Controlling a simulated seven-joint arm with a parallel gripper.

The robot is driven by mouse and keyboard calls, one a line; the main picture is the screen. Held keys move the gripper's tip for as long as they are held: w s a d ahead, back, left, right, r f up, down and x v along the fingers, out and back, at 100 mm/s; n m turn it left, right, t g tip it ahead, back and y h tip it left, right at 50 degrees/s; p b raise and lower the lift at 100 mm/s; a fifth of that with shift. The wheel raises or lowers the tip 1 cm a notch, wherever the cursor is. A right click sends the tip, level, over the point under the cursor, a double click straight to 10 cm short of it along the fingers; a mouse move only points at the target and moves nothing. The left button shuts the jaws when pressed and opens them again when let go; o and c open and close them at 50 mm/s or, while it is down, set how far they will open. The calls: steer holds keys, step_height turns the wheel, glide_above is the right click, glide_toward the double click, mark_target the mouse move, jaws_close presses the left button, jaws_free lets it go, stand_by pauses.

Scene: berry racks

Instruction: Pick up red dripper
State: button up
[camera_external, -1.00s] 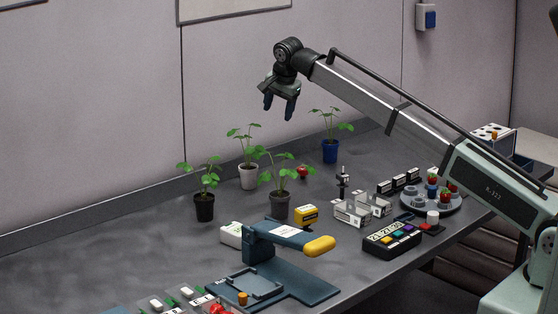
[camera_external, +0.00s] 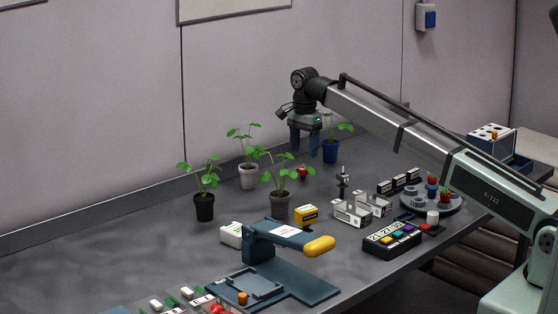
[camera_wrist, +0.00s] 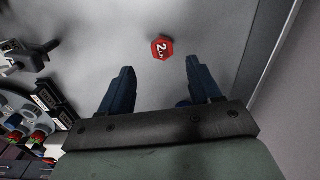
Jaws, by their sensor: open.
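The red dripper (camera_wrist: 162,47) is a small red hexagonal piece with white markings, lying on the grey table in the wrist view.
Silver brackets (camera_external: 352,213) and a round tray (camera_external: 447,208) lie to the right. The wall is behind. The table just around the dripper is clear.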

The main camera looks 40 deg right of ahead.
mark_target(302, 168)
steer(key=shift+w+a+f, duration=0.1)
steer(key=shift+f, duration=1.45)
steer(key=shift+w+f, duration=0.1)
steer(key=shift+f, duration=1.45)
steer(key=shift+c, duration=0.3)
steer(key=c, duration=1)
